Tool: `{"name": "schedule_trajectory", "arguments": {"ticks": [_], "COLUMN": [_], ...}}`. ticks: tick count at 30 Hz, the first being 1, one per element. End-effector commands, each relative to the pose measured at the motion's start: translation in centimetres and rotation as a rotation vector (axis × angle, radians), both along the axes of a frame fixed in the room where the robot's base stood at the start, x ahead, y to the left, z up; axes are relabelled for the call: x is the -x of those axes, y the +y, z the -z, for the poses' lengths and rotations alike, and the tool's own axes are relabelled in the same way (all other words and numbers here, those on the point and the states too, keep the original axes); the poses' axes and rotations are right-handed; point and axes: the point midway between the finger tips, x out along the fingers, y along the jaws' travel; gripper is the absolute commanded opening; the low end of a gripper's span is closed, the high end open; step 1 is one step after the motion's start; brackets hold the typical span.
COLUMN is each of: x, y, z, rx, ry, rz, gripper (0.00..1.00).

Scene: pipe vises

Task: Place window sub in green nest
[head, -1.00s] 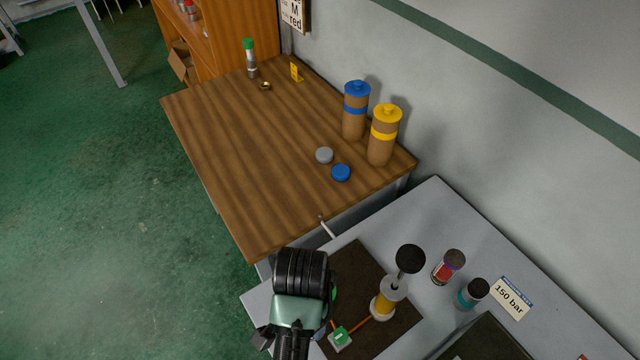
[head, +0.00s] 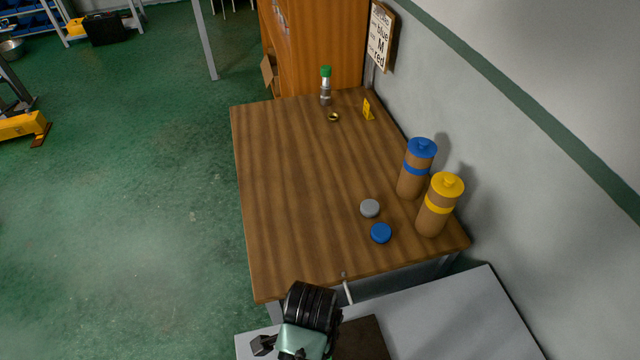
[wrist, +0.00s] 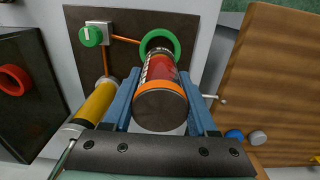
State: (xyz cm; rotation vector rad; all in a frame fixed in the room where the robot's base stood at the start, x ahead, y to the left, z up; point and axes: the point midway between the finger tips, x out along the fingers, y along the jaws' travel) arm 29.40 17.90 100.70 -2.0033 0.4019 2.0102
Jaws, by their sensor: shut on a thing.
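My gripper (wrist: 161,82) has its two blue fingers shut around a red cylinder with an orange band and a dark end face, which looks like the window sub (wrist: 160,100). The green nest (wrist: 176,40) is a green ring on the dark board, just beyond the far end of the cylinder in the wrist view. The cylinder overlaps the ring's lower part, so I cannot tell whether its far end is inside the ring or short of it. In the head view my gripper shows only as its back (head: 308,318) at the bottom edge; the nest and cylinder are hidden there.
A yellow cylinder (wrist: 94,103) stands close left of my gripper, with a green knob (wrist: 91,36) and orange lines beyond. A red ring (wrist: 14,80) is farther left. The wooden table (head: 290,190) holds blue and grey caps (head: 370,208) and two brown bottles.

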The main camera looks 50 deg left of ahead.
Motion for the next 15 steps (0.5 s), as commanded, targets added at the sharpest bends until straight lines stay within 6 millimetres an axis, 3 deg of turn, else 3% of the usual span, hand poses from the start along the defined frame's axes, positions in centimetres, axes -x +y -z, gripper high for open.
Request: {"name": "schedule_trajectory", "arguments": {"ticks": [15], "x": [-0.1], "y": [0.1], "z": [6.1], "rx": [-0.002], "ry": [-0.002], "rz": [0.000], "gripper": [0.00]}}
